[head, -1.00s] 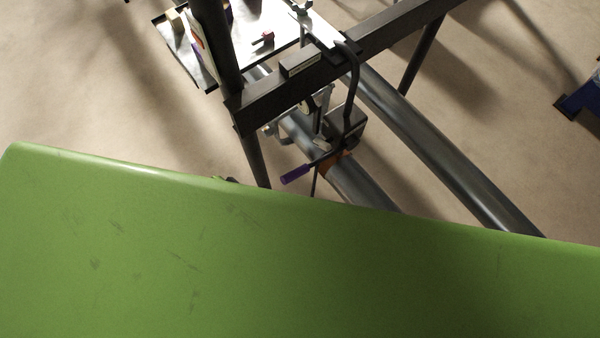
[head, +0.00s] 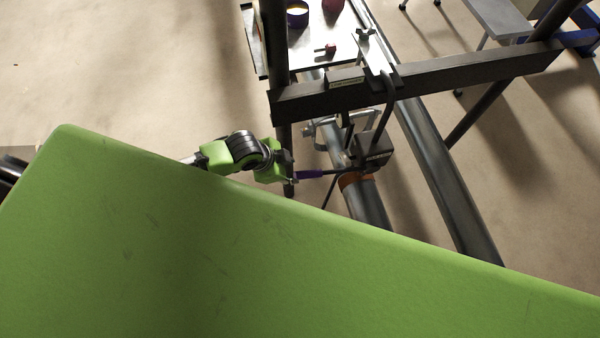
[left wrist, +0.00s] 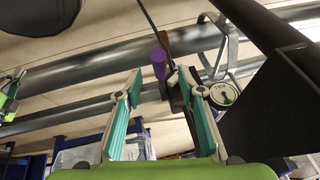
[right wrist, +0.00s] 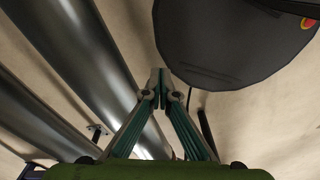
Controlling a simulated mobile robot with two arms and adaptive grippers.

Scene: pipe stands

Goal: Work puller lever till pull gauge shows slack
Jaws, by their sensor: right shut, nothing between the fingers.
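The puller lever's purple grip (head: 310,174) sticks out to the left of the dark puller body (head: 375,152), under the black beam. My left gripper (head: 289,174) is at the grip's outer end. In the left wrist view the purple grip (left wrist: 158,63) shows between the tips of my open left gripper (left wrist: 160,78); I cannot tell whether they touch it. My right gripper (right wrist: 161,80) is shut and empty, seen only in the right wrist view.
The black beam (head: 430,75) and its upright post (head: 273,50) stand close to my left gripper. Grey pipes (head: 440,180) run below. A tray (head: 318,30) with small items is behind the post. Open floor (head: 130,80) lies to the left.

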